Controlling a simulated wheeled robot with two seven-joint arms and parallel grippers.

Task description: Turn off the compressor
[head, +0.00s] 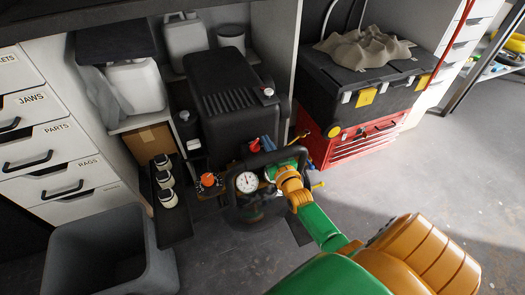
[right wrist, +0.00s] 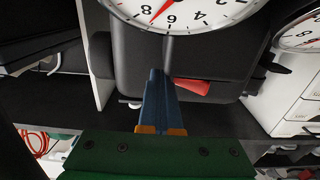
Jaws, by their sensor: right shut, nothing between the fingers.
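The compressor (head: 228,100) is a black machine under the bench, with a ribbed black cover. On its front are a round white gauge (head: 247,182), an orange knob (head: 207,180) and a small red switch (head: 254,146). My right gripper (head: 268,143) reaches in from the lower right with its blue fingers beside the red switch. In the right wrist view the shut blue fingers (right wrist: 157,78) point at the black body, and the red switch (right wrist: 192,86) lies just right of them. I cannot tell whether they touch. The gauge (right wrist: 180,12) is upside down there. My left gripper is out of view.
White labelled drawers (head: 50,150) and a grey bin (head: 110,250) stand at the left. Several small jars stand on a dark strip (head: 172,225). A red toolbox (head: 365,138) under a black case (head: 355,90) stands at the right. The floor (head: 450,165) there is clear.

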